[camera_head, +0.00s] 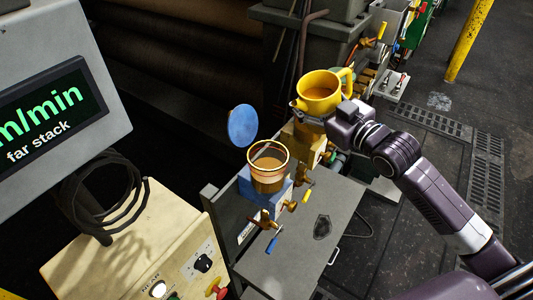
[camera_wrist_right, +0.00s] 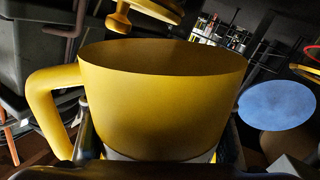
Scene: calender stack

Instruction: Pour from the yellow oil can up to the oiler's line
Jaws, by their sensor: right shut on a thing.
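The yellow oil can (camera_head: 333,109) is a jug with a handle and brown oil inside, and looks upright in the head view. My right gripper (camera_head: 325,117) is shut on it, low on its body, and its fingertips are mostly hidden. The can (camera_wrist_right: 160,100) fills the middle of the wrist view. The oiler (camera_head: 268,182) is a clear cup with a copper-coloured rim on a blue block, left of and nearer than the can. Amber-brown oil shows in it; I cannot make out its line clearly. Its round blue lid (camera_head: 243,125) stands open. My left gripper is not in view.
A grey plate (camera_head: 300,240) with brass valves and coloured levers lies around the oiler. A cream control box (camera_head: 150,250) with knobs and a coiled black cable stands at the left, below a grey display (camera_head: 50,105). A yellow post (camera_head: 468,42) stands at the back right.

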